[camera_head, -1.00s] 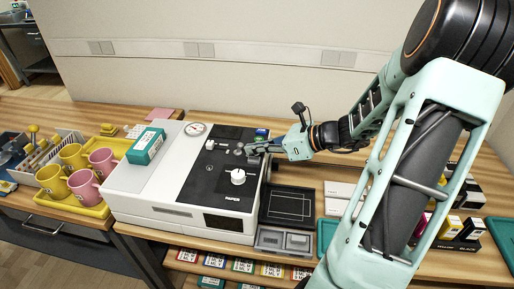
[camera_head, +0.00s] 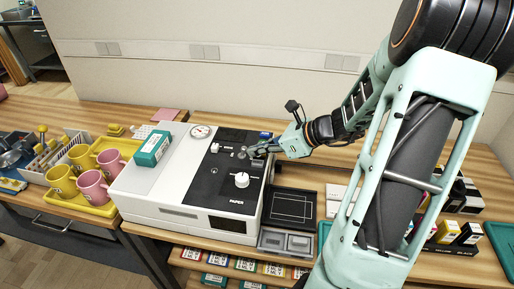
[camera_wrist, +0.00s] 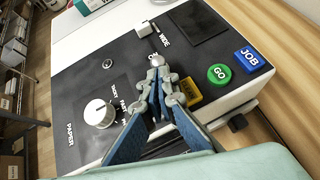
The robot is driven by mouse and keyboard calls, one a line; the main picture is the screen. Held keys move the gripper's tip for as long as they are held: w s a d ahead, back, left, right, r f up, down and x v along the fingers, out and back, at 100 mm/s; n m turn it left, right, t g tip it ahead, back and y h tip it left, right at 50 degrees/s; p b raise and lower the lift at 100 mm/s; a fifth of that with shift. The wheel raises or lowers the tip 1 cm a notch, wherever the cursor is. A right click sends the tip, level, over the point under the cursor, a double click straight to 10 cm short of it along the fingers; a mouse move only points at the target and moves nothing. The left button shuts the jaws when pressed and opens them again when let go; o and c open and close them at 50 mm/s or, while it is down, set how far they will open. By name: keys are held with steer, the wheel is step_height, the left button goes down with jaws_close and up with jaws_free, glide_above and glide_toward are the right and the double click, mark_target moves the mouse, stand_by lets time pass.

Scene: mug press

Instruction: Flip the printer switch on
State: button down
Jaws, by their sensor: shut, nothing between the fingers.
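The printer (camera_head: 150,195) is a white box with a black control panel (camera_head: 205,178) on top. In the wrist view, a small silver toggle switch (camera_wrist: 156,60) stands on the panel, with a partly hidden label beside it. My gripper (camera_head: 252,152) is over the panel's right part. In the wrist view its fingers (camera_wrist: 160,84) are shut and empty, with the tips right at the switch. I cannot tell whether they touch it. The fingers hide the panel around the switch's base.
Near the switch are a yellow button (camera_wrist: 188,92) partly behind a finger, a green GO button (camera_wrist: 220,73), a blue JOB button (camera_wrist: 249,58), a slider knob (camera_wrist: 144,29) and a round PAPER knob (camera_wrist: 98,113). A teal box (camera_head: 153,148) lies on the printer. Mugs (camera_head: 92,186) stand at left.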

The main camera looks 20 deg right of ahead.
mark_target(243, 147)
steer(key=shift+w+a+r+g+h+p, duration=0.15)
steer(key=shift+a+r+g+h+p, duration=0.2)
steer(key=shift+p, duration=0.7)
steer(key=shift+w+a+r+g+h+p, duration=0.2)
steer(key=shift+r+h+p, duration=0.25)
steer(key=shift+p, duration=0.55)
steer(key=shift+a+g+h+p, duration=0.1)
steer(key=shift+g+h+p, duration=0.2)
steer(key=shift+p, duration=0.1)
steer(key=shift+w+f, duration=0.15)
steer(key=shift+r+p, duration=0.75)
steer(key=shift+r, duration=0.1)
